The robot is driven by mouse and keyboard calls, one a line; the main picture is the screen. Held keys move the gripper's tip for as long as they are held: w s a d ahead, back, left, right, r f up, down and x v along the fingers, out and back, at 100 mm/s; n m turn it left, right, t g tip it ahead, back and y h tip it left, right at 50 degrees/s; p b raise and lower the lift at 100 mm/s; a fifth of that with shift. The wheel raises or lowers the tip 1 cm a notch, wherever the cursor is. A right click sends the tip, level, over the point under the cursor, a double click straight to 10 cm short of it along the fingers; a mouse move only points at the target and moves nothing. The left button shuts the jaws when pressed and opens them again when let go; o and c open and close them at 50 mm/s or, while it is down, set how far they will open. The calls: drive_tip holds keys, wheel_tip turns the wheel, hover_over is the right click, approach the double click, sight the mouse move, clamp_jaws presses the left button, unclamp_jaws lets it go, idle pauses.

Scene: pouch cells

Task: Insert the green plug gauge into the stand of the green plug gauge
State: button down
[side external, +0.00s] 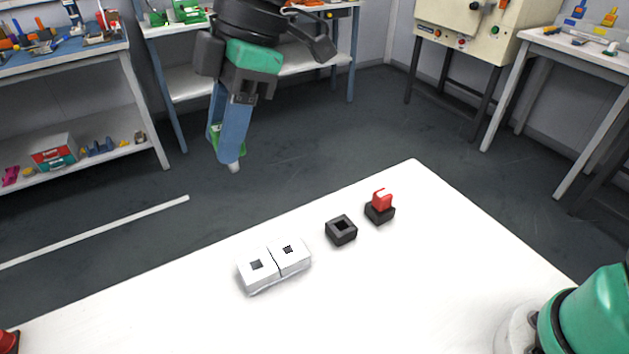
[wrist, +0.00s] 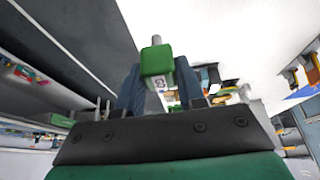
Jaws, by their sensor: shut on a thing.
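My gripper (side external: 228,148) hangs in the air past the table's far left edge, fingers pointing down. It is shut on the green plug gauge (wrist: 157,63), a green block with a short grey pin. In the side external view the blue fingers mostly hide the green block; the pin (side external: 234,168) points down below the fingertips. In the wrist view the block sits between the fingertips. An empty black stand (side external: 350,236) with a square opening is on the table, to the right of and well below the gripper.
A red plug gauge (side external: 382,199) sits in another black stand (side external: 380,214) beside the empty one. Two white blocks (side external: 258,272) with square openings stand side by side, nearer the front left. The white table (side external: 400,290) is otherwise largely clear. Shelves and benches stand behind.

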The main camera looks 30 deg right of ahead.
drive_tip(key=w+d+f+m+t, duration=0.1)
drive_tip(key=w+d+f+m, duration=0.1)
drive_tip(key=d+f+m, duration=0.3)
drive_tip(key=m+t+h, duration=0.1)
drive_tip(key=m+t, duration=0.1)
drive_tip(key=m, duration=0.2)
hover_over(334, 223)
drive_tip(key=s, duration=0.1)
wheel_tip(334, 223, down, 6)
drive_tip(key=r, duration=0.1)
drive_tip(key=shift+d+f, duration=0.25)
drive_tip(key=shift+d, duration=0.2)
drive_tip(key=shift+f, duration=2.85)
drive_tip(key=shift+f, duration=1.75)
drive_tip(key=shift+c, duration=2.3)
unclamp_jaws()
drive_tip(key=shift+r, duration=0.1)
